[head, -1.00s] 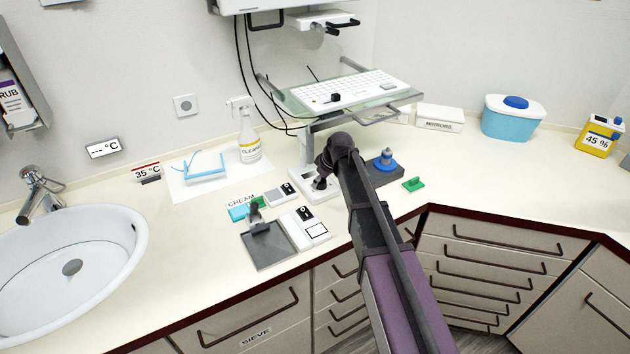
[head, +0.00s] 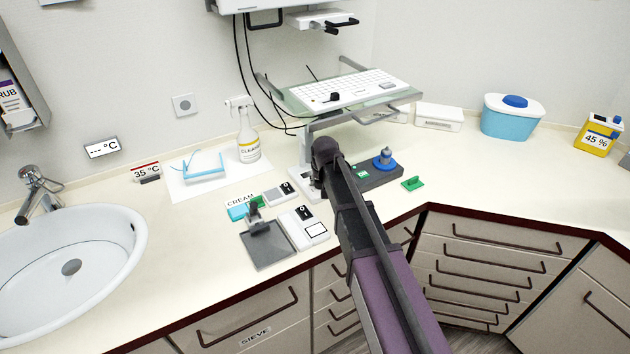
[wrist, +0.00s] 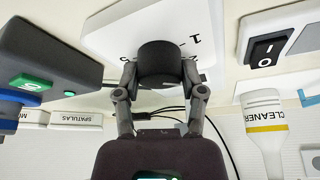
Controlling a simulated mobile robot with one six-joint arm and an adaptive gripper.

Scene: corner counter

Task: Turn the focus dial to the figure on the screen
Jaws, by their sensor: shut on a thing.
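A black round dial (wrist: 160,62) stands on a white plate (wrist: 125,28) with printed digits, a 1 among them, in the wrist view. My gripper (wrist: 161,76) is shut on the dial, one finger on each side. The digit the dial points to cannot be read. In the head view my arm and gripper (head: 325,160) cover the dial, and only the left part of the white plate (head: 301,178) shows. The monitor (head: 262,4) at the top is cut off, so no figure on it can be seen.
A dark box (head: 384,176) with a green lit button (head: 362,175) and a blue knob (head: 384,161) stands right of my gripper. A keyboard shelf (head: 375,118) hangs just behind. White switch boxes (head: 306,226) and a grey plate (head: 268,247) lie in front left.

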